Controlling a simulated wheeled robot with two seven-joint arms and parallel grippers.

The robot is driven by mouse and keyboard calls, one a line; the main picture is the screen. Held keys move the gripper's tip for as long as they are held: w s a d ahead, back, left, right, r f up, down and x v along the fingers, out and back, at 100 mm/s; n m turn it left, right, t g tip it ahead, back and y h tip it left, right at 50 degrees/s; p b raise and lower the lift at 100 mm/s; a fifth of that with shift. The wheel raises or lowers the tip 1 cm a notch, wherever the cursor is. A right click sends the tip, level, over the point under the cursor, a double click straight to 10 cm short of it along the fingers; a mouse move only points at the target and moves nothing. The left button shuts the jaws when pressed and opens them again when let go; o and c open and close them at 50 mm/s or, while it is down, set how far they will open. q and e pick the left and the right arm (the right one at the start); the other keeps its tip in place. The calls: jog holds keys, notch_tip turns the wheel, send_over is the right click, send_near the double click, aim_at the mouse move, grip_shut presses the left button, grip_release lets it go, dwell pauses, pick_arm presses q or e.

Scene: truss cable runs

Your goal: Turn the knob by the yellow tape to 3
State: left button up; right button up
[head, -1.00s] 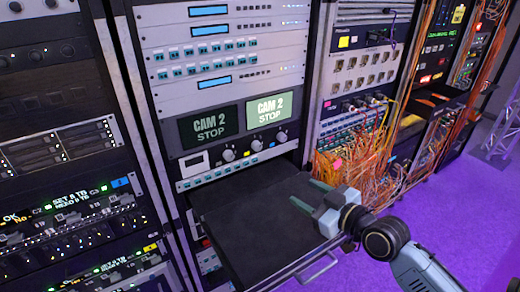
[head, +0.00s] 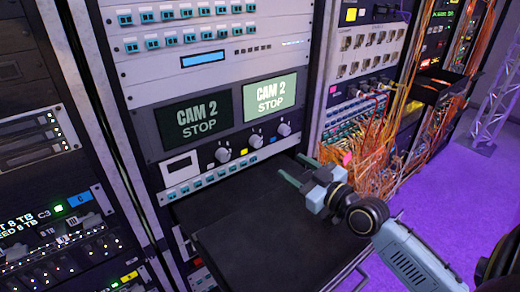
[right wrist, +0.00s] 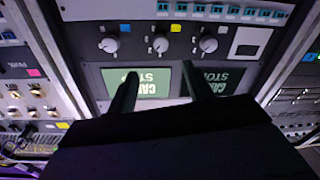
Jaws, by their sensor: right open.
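A row of three round knobs with white dials sits under two CAM 2 screens in the head view. The yellow tape (head: 245,152) is a small patch just left of and below the middle knob (head: 256,141). The left knob (head: 224,154) and right knob (head: 284,129) flank it. The knob numbers are too small to read. My right gripper (head: 299,171) is open and empty, in front of and below the knobs, apart from them. The right wrist view shows the panel upside down, with the yellow tape (right wrist: 176,28) beyond the fingers. My left gripper is not in view.
A dark drawer shelf (head: 235,225) juts out below the knobs, under my right gripper. The lit screen (head: 270,98) is just above the knobs. Orange cables (head: 372,160) hang from the rack to the right. Purple floor (head: 450,200) is open at the right.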

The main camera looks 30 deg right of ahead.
aim_at(258, 145)
jog(key=w, duration=0.4)
jog(key=w+a+p, duration=0.1)
jog(key=w, duration=0.7)
jog(key=shift+w+a, duration=0.35)
jog(key=shift+a, duration=0.05)
jog(key=c, duration=1)
jog(key=shift+o, duration=0.2)
jog(key=shift+m, duration=0.4)
jog(key=m, duration=0.3)
jog(key=shift+m+p, duration=0.35)
jog(key=shift+m, duration=0.05)
jog(key=m, duration=0.5)
jog(key=shift+a+p, duration=0.15)
jog(key=shift+p, duration=0.15)
jog(key=shift+m+t+h, duration=0.3)
